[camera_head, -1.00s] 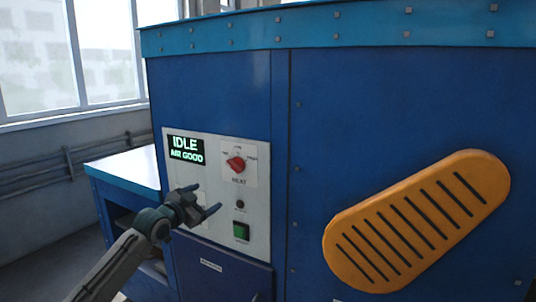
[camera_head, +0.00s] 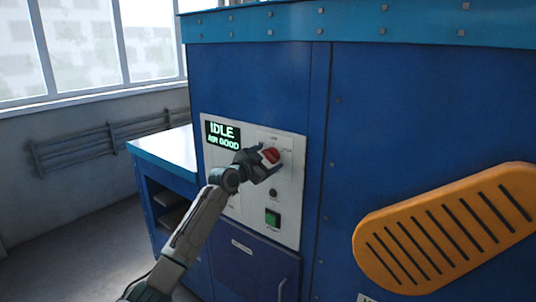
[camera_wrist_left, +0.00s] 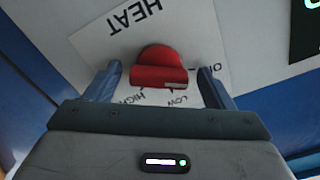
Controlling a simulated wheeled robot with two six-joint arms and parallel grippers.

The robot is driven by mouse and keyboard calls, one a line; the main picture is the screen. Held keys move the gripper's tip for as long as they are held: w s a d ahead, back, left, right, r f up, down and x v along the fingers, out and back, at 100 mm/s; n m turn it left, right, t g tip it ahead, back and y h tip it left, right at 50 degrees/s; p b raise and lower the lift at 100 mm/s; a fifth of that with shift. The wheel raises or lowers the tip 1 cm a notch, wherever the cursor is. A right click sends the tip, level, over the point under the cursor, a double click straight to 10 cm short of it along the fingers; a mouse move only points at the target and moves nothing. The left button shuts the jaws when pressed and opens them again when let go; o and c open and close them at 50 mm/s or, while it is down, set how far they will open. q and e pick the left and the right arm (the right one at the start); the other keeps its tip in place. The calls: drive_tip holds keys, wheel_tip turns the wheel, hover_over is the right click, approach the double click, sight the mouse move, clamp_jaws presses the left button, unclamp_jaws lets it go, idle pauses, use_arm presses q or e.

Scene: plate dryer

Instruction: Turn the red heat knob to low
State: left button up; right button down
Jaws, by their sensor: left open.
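The red heat knob (camera_head: 270,155) is on the pale control panel (camera_head: 290,215) of the blue machine. In the left wrist view the red knob (camera_wrist_left: 159,68) sits between the two open fingers of my left gripper (camera_wrist_left: 160,88), with a gap on each side. The labels HEAT, HIGH and LOW show around it, upside down; part of the lettering is hidden. In the head view my left gripper (camera_head: 266,164) is at the knob and partly covers it. My right gripper is not in view.
A display (camera_head: 222,135) reading IDLE, AIR GOOD is left of the knob. A green button (camera_head: 272,218) and a small dark button (camera_head: 273,194) are below. A slotted orange panel (camera_head: 445,230) is at right, and a low side table (camera_head: 168,148) at left.

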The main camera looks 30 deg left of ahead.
use_arm(q)
drive_tip(key=shift+w, duration=0.4)
drive_tip(key=shift+c, duration=0.3)
